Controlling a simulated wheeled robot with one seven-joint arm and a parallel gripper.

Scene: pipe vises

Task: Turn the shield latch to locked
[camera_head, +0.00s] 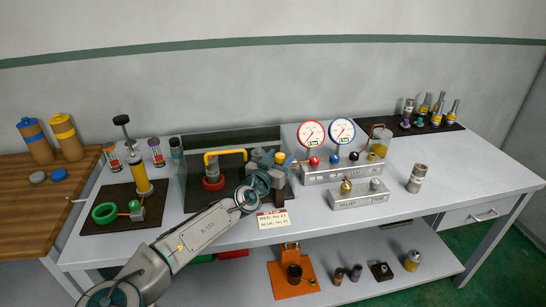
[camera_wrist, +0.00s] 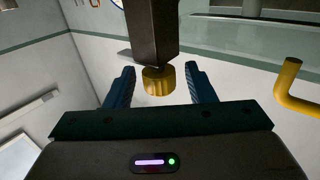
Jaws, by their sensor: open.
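A ribbed yellow knob (camera_wrist: 158,80), which looks like the shield latch, sits at the end of a dark post (camera_wrist: 152,30) in the wrist view. It also shows in the head view (camera_head: 280,158), at the right of the shield station. My gripper (camera_wrist: 159,72) is open, with one blue finger on each side of the knob and a visible gap to each. In the head view my gripper (camera_head: 266,164) is partly hidden by its own wrist. The shield's yellow handle (camera_head: 225,153) stands left of the gripper, and also shows at the right of the wrist view (camera_wrist: 289,90).
A red ring fitting (camera_head: 213,183) is behind the shield. A gauge manifold (camera_head: 342,172) stands close on the right, with a smaller valve block (camera_head: 358,200) in front.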

